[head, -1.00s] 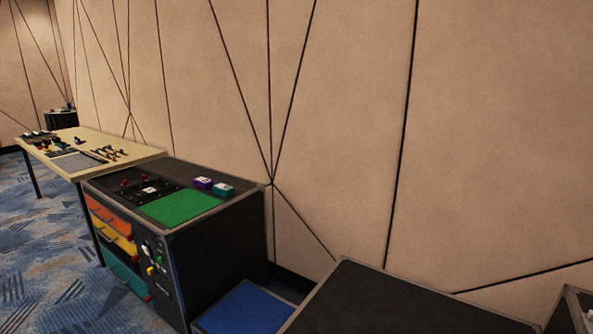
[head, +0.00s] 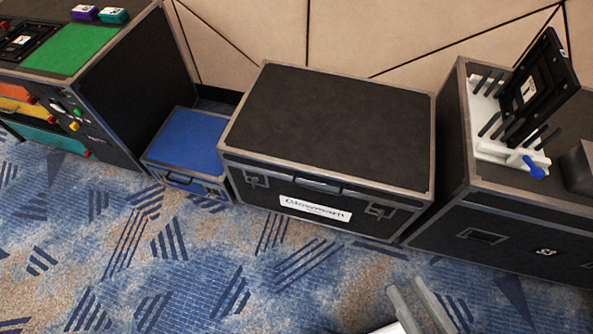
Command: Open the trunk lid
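The trunk (head: 318,214) is a black flight case with grey metal edging, standing on the carpet in the middle of the head view. Its lid (head: 330,122) is shut and its top is bare. A grey handle bar (head: 303,182) runs along the front edge of the lid. Latches sit at the left and right of the front, with a white label between them. My gripper (head: 418,300) shows only in part at the bottom edge, in front of the trunk's right side and apart from it.
A low blue-topped case (head: 188,140) stands close on the trunk's left, with a larger drawer cabinet (head: 128,82) beyond it. A black case (head: 520,225) carrying a white rack (head: 500,135) stands close on the right. The wall is behind. The carpet in front is clear.

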